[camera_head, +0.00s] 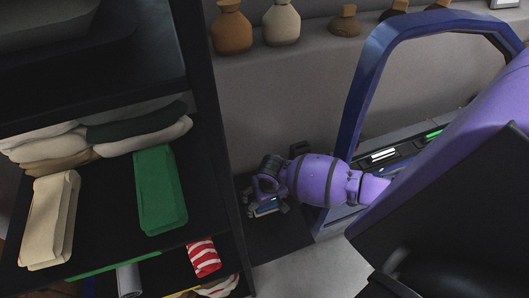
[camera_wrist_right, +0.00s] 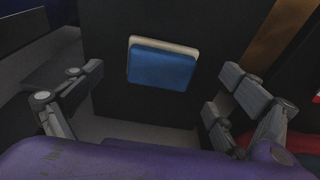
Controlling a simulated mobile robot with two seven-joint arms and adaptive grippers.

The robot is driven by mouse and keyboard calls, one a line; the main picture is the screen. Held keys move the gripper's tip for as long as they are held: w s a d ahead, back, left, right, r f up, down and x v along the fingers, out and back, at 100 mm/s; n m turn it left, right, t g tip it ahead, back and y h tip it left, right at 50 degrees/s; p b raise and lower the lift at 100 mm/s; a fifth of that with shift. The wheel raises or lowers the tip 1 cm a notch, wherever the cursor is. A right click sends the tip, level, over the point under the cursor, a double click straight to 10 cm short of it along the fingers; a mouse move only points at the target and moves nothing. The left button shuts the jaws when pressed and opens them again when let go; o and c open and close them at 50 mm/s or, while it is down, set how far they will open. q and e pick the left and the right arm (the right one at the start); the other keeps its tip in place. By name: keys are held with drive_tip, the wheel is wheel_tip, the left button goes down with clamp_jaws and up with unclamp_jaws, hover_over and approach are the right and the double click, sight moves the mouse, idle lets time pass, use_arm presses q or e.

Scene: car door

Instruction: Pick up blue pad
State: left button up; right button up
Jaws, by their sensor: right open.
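The blue pad (camera_wrist_right: 161,68) lies on a dark surface in the right wrist view, with a pale layer along its far edge. It sits ahead of my right gripper (camera_wrist_right: 160,98), between the lines of its two spread fingers. The fingers are open and nothing is between them. In the head view, my right gripper (camera_head: 264,193) is at the end of the purple arm, above the dark surface, and a small part of the blue pad (camera_head: 266,207) shows beneath it. The gripper hides most of the pad there. My left gripper is not in view.
A blue door frame (camera_head: 362,88) stands right of the gripper. Brown and beige vases (camera_head: 231,28) line the back ledge.

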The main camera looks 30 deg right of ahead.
drive_tip(key=f, duration=0.3)
drive_tip(key=shift+w, duration=0.35)
drive_tip(key=shift+w+f, duration=0.1)
drive_tip(key=shift+f, duration=0.15)
drive_tip(key=c, duration=1.2)
drive_tip(key=shift+c, duration=0.4)
drive_tip(key=shift+w+r, duration=0.1)
drive_tip(key=shift+r, duration=0.35)
wheel_tip(320, 180, up, 2)
drive_tip(key=shift+r, duration=0.1)
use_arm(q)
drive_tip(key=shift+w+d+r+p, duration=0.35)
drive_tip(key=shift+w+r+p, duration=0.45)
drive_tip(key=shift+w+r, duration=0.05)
use_arm(e)
drive_tip(key=s+d+r, duration=0.1)
drive_tip(key=s+r, duration=0.9)
drive_tip(key=s, duration=0.4)
